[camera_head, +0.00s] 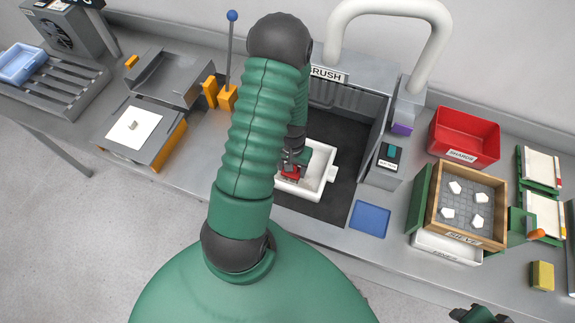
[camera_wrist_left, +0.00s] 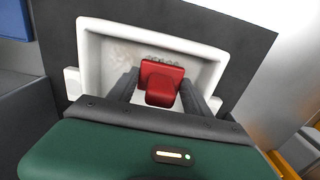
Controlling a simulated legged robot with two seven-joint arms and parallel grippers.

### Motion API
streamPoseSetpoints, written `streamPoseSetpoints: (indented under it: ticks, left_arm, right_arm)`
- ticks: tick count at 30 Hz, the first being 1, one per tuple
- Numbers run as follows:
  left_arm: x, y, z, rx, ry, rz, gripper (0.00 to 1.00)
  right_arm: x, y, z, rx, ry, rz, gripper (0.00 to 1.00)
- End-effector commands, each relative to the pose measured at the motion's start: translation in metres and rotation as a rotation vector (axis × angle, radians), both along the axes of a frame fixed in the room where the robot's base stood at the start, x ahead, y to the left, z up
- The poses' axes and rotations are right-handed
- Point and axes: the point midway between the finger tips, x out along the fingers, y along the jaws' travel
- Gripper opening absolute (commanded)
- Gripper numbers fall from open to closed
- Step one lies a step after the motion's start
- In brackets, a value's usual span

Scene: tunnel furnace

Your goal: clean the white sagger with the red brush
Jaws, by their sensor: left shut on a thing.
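The white sagger (camera_head: 325,180) is a shallow tray with side lugs on the dark floor of the brush bay. In the left wrist view the sagger (camera_wrist_left: 95,42) has faint brownish marks on its inner floor. My left gripper (camera_head: 293,165) is shut on the red brush (camera_head: 290,173) and holds it over or in the sagger. The red brush (camera_wrist_left: 162,80) sits between the fingers in the left wrist view, with its pale bristle end towards the sagger's far wall; bristle contact is not clear. My right gripper (camera_head: 478,314) is at the bottom right, cut off by the frame edge.
A white curved duct (camera_head: 395,12) and a grey box (camera_head: 385,165) flank the bay's right side. A blue pad (camera_head: 370,219) lies in front. A red bin (camera_head: 465,137) and wooden sieve box (camera_head: 437,205) stand right. A metal tray station (camera_head: 165,80) is left.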

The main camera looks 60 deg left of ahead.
Motion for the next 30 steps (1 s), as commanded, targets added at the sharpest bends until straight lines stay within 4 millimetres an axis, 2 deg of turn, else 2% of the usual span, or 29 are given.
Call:
streamPoseSetpoints:
  ticks: [8,22,30]
  left_arm:
    - [0.000,0.001,0.004,0.001,-0.001,0.001,0.25]
    - [0.000,0.001,0.060,0.000,0.000,0.001,0.25]
    - [0.000,0.001,0.060,0.000,0.000,0.001,0.25]
  right_arm:
    - [0.000,0.000,0.003,0.000,0.000,0.000,0.48]
    - [0.000,0.000,0.052,0.000,0.000,0.000,0.48]
    - [0.000,0.000,0.051,0.000,0.000,0.000,0.48]
